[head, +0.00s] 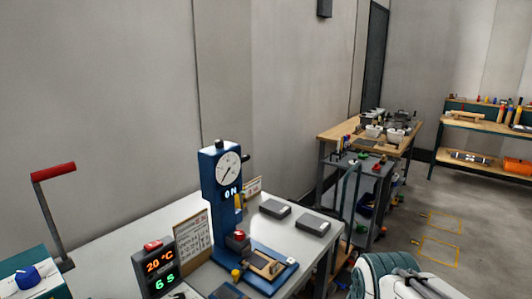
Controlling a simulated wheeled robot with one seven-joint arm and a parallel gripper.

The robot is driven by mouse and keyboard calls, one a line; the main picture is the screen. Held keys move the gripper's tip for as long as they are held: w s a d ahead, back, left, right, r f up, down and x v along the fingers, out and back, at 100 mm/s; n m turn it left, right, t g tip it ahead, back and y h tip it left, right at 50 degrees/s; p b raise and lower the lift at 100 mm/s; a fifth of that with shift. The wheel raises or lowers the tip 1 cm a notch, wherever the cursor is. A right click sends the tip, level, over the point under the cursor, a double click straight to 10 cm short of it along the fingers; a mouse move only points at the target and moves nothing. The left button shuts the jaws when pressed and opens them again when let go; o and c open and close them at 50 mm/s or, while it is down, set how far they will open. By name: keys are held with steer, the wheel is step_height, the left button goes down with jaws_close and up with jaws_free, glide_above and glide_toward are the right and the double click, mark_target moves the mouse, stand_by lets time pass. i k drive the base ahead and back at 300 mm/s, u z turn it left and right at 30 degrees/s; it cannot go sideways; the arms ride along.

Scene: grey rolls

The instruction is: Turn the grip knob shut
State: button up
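A blue test stand (222,205) with a round dial and an "0 N" display stands upright on the white table. A red part (237,238) sits low on its front, and a small yellow knob (236,274) is at its lower left. A blue knob (26,277) sits on a teal box at the lower left edge, below a crank with a red handle (53,171). I cannot tell which knob is the grip knob, nor whether it is open or shut. My gripper is not in view.
A dark display box (158,270) reads 20 °C and 6 s beside a paper card (192,240). Two grey blocks (275,208) (313,222) lie on the white table (110,230). A grey cart (372,170) and wooden bench (345,128) stand behind. Open floor lies at right.

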mark_target(239, 234)
steer(key=k, duration=0.5)
steer(key=z, duration=0.65)
steer(key=i, duration=1.3)
steer(key=u, duration=0.75)
